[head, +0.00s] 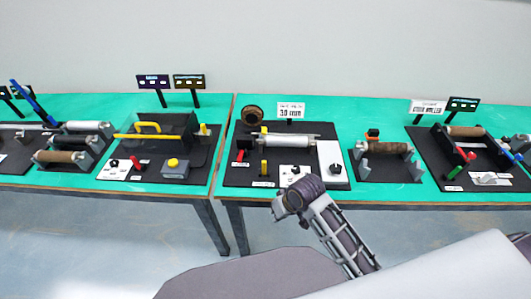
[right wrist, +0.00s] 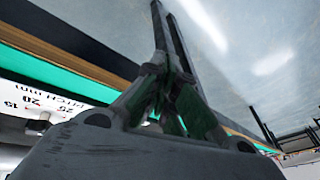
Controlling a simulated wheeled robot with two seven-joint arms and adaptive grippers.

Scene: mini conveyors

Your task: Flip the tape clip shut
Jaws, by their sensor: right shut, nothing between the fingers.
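The middle station (head: 230,176) is a dark board with a "30 mm" sign, a pale roller (head: 288,140) and a brown tape roll (head: 252,115). A small red piece (head: 240,156) and a small yellow piece (head: 264,168) stand at its front left; I cannot tell which, if either, is the tape clip, or whether the clip is open. My right gripper (head: 279,209) is in front of the table's front edge, below this station, and touches nothing that I can see. In the right wrist view its fingers (right wrist: 157,66) are together and empty. My left gripper is not in view.
A white pitch dial plate (head: 295,172) and a white box with a black knob (head: 333,165) are at the station's front right. Other roller stations stand on both sides along the green tables (head: 225,145). The floor in front is clear.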

